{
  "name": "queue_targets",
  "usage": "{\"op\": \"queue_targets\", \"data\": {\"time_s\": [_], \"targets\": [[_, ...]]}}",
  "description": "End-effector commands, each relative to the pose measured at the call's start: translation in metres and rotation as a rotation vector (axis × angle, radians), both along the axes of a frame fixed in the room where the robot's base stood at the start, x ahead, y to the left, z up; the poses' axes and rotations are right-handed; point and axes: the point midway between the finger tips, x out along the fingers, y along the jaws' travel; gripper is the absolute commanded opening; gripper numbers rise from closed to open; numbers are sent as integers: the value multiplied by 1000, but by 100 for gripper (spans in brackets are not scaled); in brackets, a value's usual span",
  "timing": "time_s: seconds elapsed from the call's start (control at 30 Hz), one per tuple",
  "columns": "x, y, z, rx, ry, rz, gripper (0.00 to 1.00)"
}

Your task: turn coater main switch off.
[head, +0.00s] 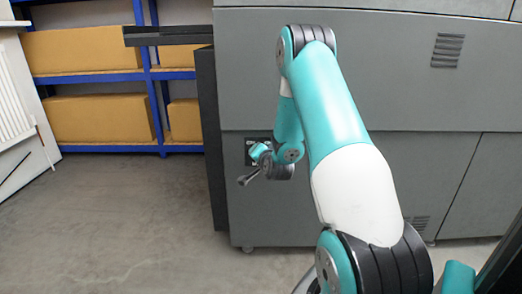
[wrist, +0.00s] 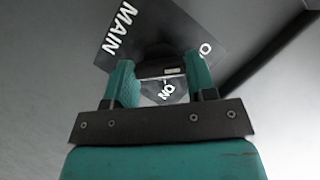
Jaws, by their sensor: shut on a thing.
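The main switch plate (wrist: 180,28) is a dark panel with white lettering, tilted in the wrist view. "MAIN" reads at its upper left, "ON" shows below the knob, and another label at the right is partly hidden by a finger. My gripper (wrist: 160,74) is shut on the dark switch knob (wrist: 158,70), with one teal finger on each side. In the head view the dark plate (head: 251,143) sits low on the grey coater (head: 390,70), near its left edge. My gripper (head: 257,154) is at it and, with my wrist, hides most of it.
A dark upright panel (head: 211,140) stands at the coater's left edge, with a dark ledge (head: 165,35) above. Blue shelving (head: 148,60) with cardboard boxes (head: 100,118) is at the back left. The concrete floor (head: 130,220) at left is clear.

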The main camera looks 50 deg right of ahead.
Motion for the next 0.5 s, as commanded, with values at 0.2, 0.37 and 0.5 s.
{"op": "queue_targets", "data": {"time_s": [0.2,0.37,0.5], "targets": [[0,2,-2,-1,9,3,27],[0,2,-2,-1,9,3,27],[0,2,-2,-1,9,3,72]]}}
